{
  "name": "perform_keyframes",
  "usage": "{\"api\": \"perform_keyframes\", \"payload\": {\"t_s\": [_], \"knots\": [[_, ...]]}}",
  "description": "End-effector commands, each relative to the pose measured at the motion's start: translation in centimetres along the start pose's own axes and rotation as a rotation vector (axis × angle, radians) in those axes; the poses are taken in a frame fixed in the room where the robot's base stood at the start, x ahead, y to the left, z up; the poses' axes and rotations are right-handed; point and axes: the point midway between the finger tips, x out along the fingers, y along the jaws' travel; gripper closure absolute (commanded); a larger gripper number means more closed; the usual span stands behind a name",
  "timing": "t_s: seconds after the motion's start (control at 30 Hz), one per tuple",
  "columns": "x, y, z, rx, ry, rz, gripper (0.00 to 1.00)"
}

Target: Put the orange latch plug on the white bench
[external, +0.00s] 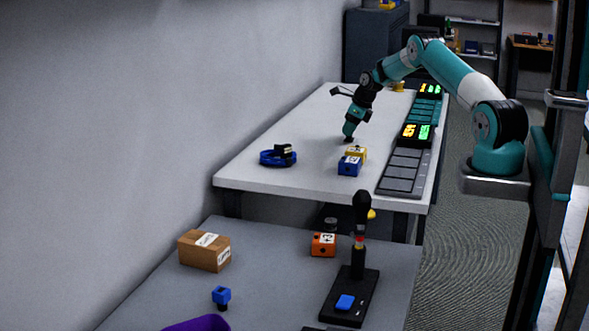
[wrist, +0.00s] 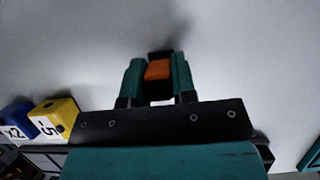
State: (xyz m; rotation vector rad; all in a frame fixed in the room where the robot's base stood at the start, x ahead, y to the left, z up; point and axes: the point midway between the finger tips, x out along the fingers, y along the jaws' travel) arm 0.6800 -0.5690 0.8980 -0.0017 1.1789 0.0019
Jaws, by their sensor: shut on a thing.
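The orange latch plug (wrist: 158,70), orange with a black end, is between the fingers of my gripper (wrist: 160,80) in the wrist view. My gripper is shut on it. In the external view my gripper (external: 349,133) points down over the middle of the white bench (external: 290,130), with a dark tip just below the fingers. The plug's orange part is hidden there. The plug is low, close to the bench top; I cannot tell whether it touches.
A yellow block (external: 356,153) and a blue block (external: 349,166) stand just in front of my gripper. A blue cable coil (external: 278,157) lies at the left front. Grey trays (external: 404,170) and lit displays (external: 415,135) line the right edge.

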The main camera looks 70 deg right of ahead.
Motion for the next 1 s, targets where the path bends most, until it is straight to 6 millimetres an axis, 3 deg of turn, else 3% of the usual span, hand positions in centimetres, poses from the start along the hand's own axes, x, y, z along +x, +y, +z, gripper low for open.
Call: {"api": "perform_keyframes", "payload": {"t_s": [0.2, 0.23, 0.3, 0.33, 0.67, 0.77, 1.0], "knots": [[0.3, 0.0, -0.1, 0.001, 0.001, 0.001, 0.98], [0.3, 0.0, -0.1, 0.001, 0.0, 0.0, 0.68], [0.2, 0.0, -0.1, 0.001, 0.0, 0.0, 0.52], [0.2, 0.0, -0.1, 0.001, 0.0, 0.0, 0.49], [-0.3, 0.0, 0.1, 0.001, -0.001, -0.001, 0.49], [-1.5, -0.1, 0.1, 0.001, -0.002, -0.003, 0.49], [-6.8, -0.1, 0.0, 0.001, -0.002, -0.003, 0.49]]}}
